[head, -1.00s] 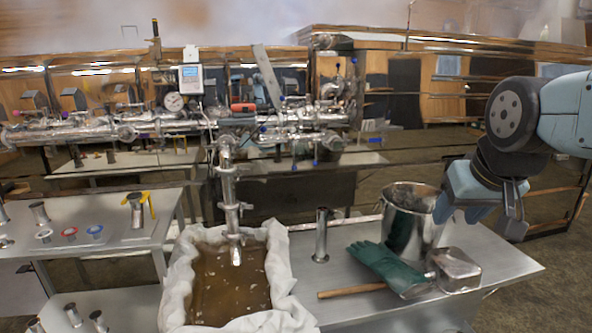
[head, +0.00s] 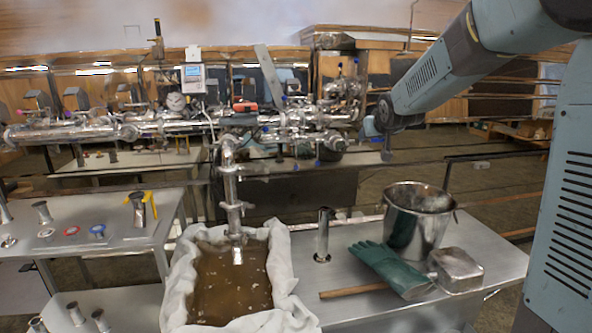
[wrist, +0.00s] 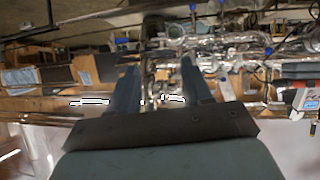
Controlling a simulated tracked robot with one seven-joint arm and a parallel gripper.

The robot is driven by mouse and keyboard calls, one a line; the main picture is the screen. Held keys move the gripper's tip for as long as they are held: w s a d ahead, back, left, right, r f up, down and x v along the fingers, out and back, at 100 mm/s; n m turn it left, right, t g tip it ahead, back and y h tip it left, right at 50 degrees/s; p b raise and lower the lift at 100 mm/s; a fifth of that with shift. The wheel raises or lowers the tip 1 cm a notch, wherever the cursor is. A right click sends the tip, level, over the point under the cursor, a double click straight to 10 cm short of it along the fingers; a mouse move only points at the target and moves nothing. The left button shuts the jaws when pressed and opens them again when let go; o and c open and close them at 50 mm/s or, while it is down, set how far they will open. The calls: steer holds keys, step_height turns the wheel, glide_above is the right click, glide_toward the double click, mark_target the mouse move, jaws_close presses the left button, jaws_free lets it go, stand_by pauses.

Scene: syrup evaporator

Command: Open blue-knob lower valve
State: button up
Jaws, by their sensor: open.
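The steel pipework (head: 250,122) of the evaporator runs across the back in the head view. Small blue knobs hang below its right part: one blue knob (head: 318,163) and another (head: 295,167) to its left. I cannot tell which is the lower valve's, nor its setting. My gripper (head: 376,128) is to the right of the pipework, its fingers small and partly hidden. In the wrist view, which looks upside down, my gripper (wrist: 160,72) has its fingers spread and nothing between them. Blue knobs show there beyond the fingers, one at upper middle (wrist: 192,8) and one at right (wrist: 268,50).
A steel bucket (head: 418,222), green glove (head: 385,265) and steel scoop (head: 457,268) are on the front table. A cloth-lined tub (head: 290,275) of brown liquid stands under the spout (head: 237,252). A left table (head: 140,243) holds fittings.

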mark_target(297, 169)
steer(key=shift+w+a+f+n+t+y, duration=0.75)
steer(key=shift+w+a+f+y, duration=0.4)
steer(key=shift+w+a+f, duration=3.45)
steer(key=shift+w+a+f+n+t+y, duration=0.6)
steer(key=shift+w+a+f+n+y, duration=0.45)
steer(key=shift+w+a+f, duration=3.5)
steer(key=shift+w+a+f+n+t+y, duration=1)
steer(key=shift+w+a+f, duration=1.9)
steer(key=shift+w, duration=3.35)
steer(key=shift+a+r+m+g+y, duration=0.25)
steer(key=shift+m+g+y, duration=0.05)
steer(key=shift+g, duration=0.05)
steer(key=shift+c, duration=0.5)
jaws_close()
